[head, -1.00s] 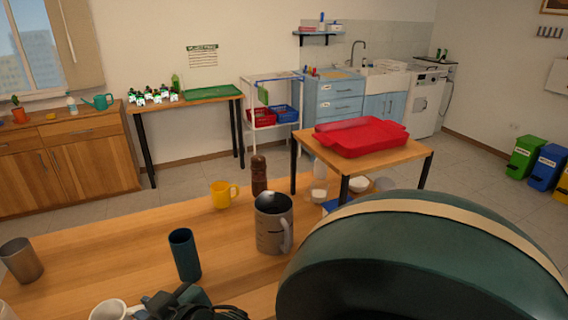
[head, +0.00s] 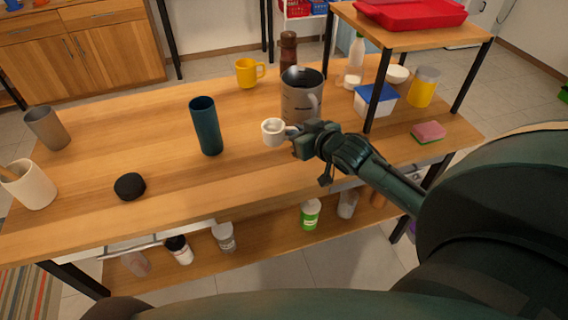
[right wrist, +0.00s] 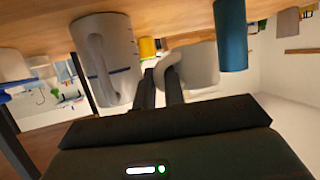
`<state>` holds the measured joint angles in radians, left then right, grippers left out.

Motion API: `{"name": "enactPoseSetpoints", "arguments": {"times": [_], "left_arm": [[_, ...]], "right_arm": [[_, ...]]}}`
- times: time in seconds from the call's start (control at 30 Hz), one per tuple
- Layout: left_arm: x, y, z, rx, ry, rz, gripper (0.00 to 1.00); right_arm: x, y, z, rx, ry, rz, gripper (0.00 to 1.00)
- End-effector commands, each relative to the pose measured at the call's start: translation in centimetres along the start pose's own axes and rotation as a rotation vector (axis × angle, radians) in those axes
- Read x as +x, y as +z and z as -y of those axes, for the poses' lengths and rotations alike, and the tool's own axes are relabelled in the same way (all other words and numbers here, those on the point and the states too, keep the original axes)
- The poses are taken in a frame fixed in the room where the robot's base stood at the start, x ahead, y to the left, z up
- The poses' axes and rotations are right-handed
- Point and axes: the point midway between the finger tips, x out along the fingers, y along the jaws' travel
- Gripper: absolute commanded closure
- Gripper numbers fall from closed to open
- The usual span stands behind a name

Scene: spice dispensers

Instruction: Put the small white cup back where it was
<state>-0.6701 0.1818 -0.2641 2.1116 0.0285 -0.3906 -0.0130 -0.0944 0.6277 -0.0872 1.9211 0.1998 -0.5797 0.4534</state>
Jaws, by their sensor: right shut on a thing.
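The small white cup (head: 273,133) is upright over the near-middle of the wooden table, between the tall teal cup and the grey jug. My right gripper (head: 292,132) comes in from the right and is shut on its handle. In the right wrist view the cup (right wrist: 200,66) appears upside down, with its handle between the fingers (right wrist: 163,84). I cannot tell whether the cup touches the table. My left gripper is not in view.
The grey jug (head: 299,100) stands close behind my gripper. The teal cup (head: 205,127) is to the left. A black puck (head: 130,186), a yellow mug (head: 247,72) and a blue-lidded box (head: 375,100) stand around. The table front between puck and gripper is clear.

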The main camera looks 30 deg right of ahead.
Motion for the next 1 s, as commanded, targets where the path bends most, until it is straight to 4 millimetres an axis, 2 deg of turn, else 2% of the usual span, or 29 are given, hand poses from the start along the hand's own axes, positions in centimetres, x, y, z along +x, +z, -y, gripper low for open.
{"name": "enactPoseSetpoints", "arguments": {"times": [0.03,0.13,0.37,0.6,0.97,1.0], "left_arm": [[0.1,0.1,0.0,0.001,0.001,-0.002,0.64],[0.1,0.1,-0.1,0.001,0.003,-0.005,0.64],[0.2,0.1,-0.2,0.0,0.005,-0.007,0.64],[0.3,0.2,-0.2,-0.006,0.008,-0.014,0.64],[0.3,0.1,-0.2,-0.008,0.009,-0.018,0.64],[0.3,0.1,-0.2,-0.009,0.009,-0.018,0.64]], "right_arm": [[0.4,1.3,0.1,0.003,0.0,0.005,1.0],[1.1,3.0,0.1,0.003,0.0,0.005,1.0],[1.8,4.8,0.1,0.001,-0.002,0.002,1.0],[3.0,7.7,0.1,0.0,-0.001,0.004,1.0],[3.2,8.1,0.2,-0.001,-0.002,0.002,1.0],[3.2,8.1,0.1,-0.002,-0.002,0.002,0.87]]}}
